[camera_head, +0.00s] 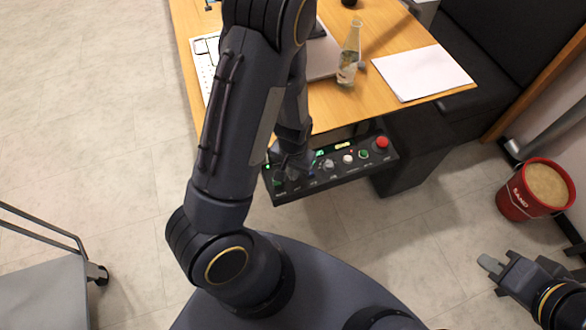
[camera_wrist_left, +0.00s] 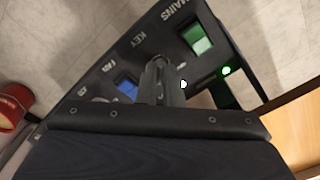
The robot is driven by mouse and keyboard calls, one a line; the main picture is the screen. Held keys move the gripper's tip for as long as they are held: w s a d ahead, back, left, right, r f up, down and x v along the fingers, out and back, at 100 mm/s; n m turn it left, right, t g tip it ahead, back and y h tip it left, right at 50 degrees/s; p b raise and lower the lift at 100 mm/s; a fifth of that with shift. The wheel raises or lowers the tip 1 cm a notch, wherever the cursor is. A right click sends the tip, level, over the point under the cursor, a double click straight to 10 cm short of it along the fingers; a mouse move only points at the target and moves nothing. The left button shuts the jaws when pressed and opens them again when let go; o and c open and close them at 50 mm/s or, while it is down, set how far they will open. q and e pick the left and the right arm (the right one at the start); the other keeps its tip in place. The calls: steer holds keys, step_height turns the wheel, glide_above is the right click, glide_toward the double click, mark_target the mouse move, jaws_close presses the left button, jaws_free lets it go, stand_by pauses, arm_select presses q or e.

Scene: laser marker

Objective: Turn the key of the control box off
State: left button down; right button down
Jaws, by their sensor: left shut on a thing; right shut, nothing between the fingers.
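The control box (camera_head: 345,172) is a black panel hanging at the front edge of the table, with a red button (camera_head: 382,142), a white knob and lit green parts. My left gripper (camera_head: 291,172) is at the box's left end, partly hidden by its own wrist. In the left wrist view, my left gripper (camera_wrist_left: 163,75) is shut at the spot beside the "KEY" label; the key itself is hidden between the fingers. A lit green switch (camera_wrist_left: 197,39) by "MAINS" and a blue button (camera_wrist_left: 127,87) flank it. My right gripper (camera_head: 492,264) is shut and empty, low at the right.
The wooden table (camera_head: 345,105) carries a glass flask (camera_head: 350,55), a white paper sheet (camera_head: 422,72) and a keyboard (camera_head: 205,62). A red bucket (camera_head: 535,190) stands on the floor at the right. A grey cart (camera_head: 42,290) is at the lower left.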

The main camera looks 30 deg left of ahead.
arm_select(q)
steer(key=n, duration=0.3)
steer(key=shift+n, duration=0.4)
steer(key=n+p, duration=0.1)
steer(key=n, duration=0.3)
steer(key=shift+n, duration=0.3)
steer(key=n+p, duration=0.1)
steer(key=n, duration=0.3)
steer(key=shift+r+n, duration=0.1)
steer(key=shift+n, duration=0.2)
steer(key=n+p, duration=0.1)
steer(key=n, duration=0.3)
steer(key=shift+n, duration=0.6)
steer(key=c, duration=1.6)
jaws_free()
